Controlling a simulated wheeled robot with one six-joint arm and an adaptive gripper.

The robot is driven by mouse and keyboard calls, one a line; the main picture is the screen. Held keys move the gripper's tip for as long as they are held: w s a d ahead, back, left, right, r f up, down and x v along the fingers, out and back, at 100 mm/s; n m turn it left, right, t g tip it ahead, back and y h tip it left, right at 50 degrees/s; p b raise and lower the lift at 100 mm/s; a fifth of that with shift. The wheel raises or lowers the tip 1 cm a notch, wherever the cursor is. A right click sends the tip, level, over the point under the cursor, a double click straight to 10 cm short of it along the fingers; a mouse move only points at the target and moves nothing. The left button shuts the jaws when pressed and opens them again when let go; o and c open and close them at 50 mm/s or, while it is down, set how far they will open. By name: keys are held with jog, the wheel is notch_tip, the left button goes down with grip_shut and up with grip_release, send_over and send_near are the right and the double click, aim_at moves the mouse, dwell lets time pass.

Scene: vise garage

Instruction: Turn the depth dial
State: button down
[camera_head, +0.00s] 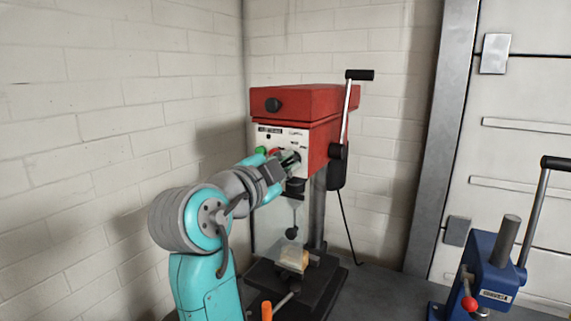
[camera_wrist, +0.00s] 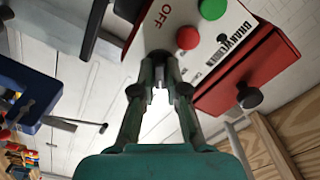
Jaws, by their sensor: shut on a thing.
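The red drill press (camera_head: 318,112) stands at the back against the wall, with a white control panel (camera_head: 268,141) on its front. My gripper (camera_head: 289,160) reaches up to the lower part of this panel from the left. In the wrist view my gripper (camera_wrist: 160,82) has its fingers closed around the small dark depth dial (camera_wrist: 159,56). The fingers hide most of the dial, so its setting cannot be read. A red button (camera_wrist: 188,38) and a green button (camera_wrist: 213,8) sit beside it, apart from the fingers.
A clear guard (camera_head: 268,225) hangs below the press head, with a wooden block (camera_head: 293,258) on the press table. A crank lever with a black grip (camera_head: 360,75) rises on the press's right. A blue bench press (camera_head: 492,280) stands at the lower right.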

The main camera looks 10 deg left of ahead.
jog(key=n, duration=0.6)
jog(key=shift+n, duration=0.3)
jog(key=n, duration=1.2)
jog(key=shift+f+n, duration=0.1)
jog(key=shift+n, duration=2.1)
jog(key=c, duration=1.2)
grip_release()
